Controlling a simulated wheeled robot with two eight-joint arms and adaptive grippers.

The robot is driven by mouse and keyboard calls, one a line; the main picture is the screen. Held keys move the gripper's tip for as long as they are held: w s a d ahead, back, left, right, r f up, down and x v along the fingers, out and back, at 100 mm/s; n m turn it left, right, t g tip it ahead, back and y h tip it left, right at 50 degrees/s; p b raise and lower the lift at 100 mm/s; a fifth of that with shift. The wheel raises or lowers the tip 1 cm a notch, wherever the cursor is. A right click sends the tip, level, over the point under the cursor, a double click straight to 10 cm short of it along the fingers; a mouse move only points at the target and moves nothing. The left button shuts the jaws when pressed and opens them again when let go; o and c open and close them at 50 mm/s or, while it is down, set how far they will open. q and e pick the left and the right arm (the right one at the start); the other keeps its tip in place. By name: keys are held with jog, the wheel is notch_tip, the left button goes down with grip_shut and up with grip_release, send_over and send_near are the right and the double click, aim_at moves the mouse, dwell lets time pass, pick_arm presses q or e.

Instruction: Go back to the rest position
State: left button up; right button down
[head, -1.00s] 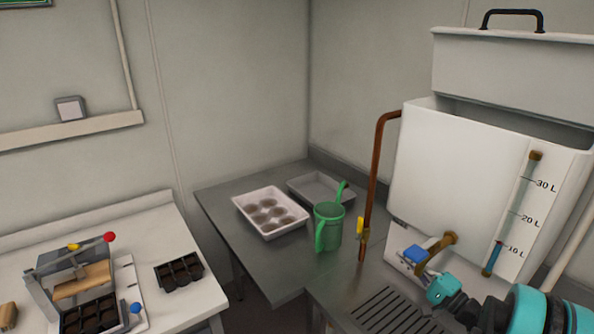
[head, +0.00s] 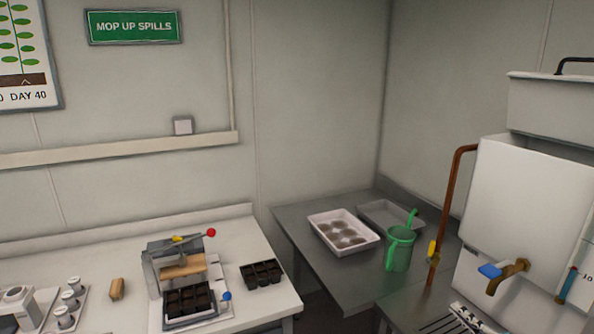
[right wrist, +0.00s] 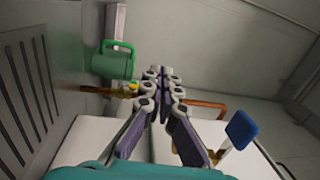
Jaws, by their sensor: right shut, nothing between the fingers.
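My right gripper (right wrist: 161,74) is shut and empty in the right wrist view, its fingers together at the middle of the picture. In the head view only part of my right gripper (head: 466,318) shows at the bottom edge, in front of the water tank and over the grated bench. It holds nothing. My left gripper is in no view. The blue-handled tap (head: 505,272) on the white tank (head: 525,200) is near the right gripper; its blue handle (right wrist: 243,130) shows at the right in the wrist view.
A green watering can (head: 399,250) stands on the steel bench beside a white tray (head: 318,222) of round pots and an empty grey tray (head: 385,212). A copper pipe (head: 450,205) rises beside the tank. The left bench holds a lever press (head: 160,270) and a dark cell tray (head: 262,272).

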jog(key=s+a+f+n+g+h, duration=0.1)
jog(key=s+a+n+g, duration=0.2)
jog(key=a, duration=0.7)
jog(key=s+a+f+n+g, duration=0.1)
jog(key=a+n+g, duration=0.1)
jog(key=a+g, duration=0.5)
jog(key=s+a+f+n+h, duration=0.1)
jog(key=s+a+n+h, duration=0.2)
jog(key=s, duration=0.5)
jog(key=s+a+f+n+h, duration=0.2)
jog(key=s+n, duration=0.3)
jog(key=s, duration=0.3)
jog(key=shift+s+a+h, duration=0.3)
jog(key=shift+a+h, duration=0.4)
jog(key=shift+h, duration=0.2)
jog(key=shift+f, duration=0.15)
